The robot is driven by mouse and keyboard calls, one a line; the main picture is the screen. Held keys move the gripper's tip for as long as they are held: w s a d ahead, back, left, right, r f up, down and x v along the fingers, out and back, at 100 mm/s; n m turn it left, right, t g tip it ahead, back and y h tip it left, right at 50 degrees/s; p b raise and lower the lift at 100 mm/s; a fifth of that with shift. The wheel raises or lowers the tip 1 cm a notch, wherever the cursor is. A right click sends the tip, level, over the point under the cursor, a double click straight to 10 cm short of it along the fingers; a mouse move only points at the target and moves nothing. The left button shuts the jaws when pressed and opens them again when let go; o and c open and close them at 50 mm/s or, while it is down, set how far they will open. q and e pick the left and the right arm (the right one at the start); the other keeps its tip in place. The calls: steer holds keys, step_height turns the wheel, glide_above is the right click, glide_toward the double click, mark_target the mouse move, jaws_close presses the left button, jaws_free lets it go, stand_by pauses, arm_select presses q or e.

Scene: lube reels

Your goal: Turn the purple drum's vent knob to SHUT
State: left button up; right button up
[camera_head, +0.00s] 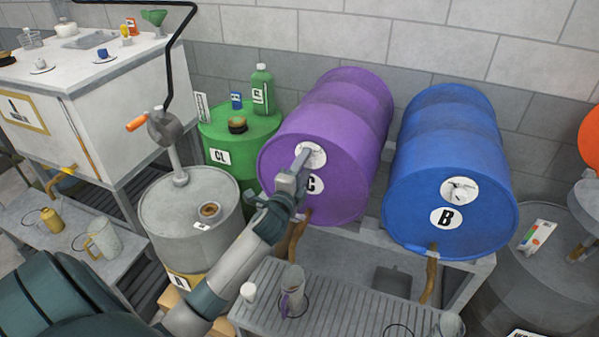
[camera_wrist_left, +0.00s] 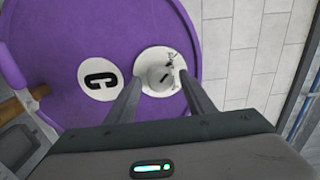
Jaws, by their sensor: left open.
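The purple drum (camera_head: 337,120) lies on its side on a rack, its round end with the letter C facing me. It also fills much of the left wrist view (camera_wrist_left: 60,45). Its vent knob (camera_wrist_left: 160,76) is a pale round knob with a dark mark, on a white dial plate (camera_wrist_left: 148,60). The plate's small lettering is too small to read. My left gripper (camera_head: 303,156) is open in front of the plate. In the left wrist view its two fingers (camera_wrist_left: 163,97) appear on either side of the knob; I cannot tell whether they touch it. My right gripper is not in view.
A blue drum (camera_head: 447,150) marked B lies to the right with a similar dial. A green drum (camera_head: 240,140) and a grey drum (camera_head: 165,215) with a crank pump stand at the left. A slatted tray (camera_head: 350,312) holding a jug (camera_head: 292,290) is below.

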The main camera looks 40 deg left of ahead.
arm_select(q)
steer(key=shift+s, duration=0.1)
steer(key=b+v, duration=0.5)
steer(key=v, duration=1.2)
steer(key=shift+s+a+f, duration=0.1)
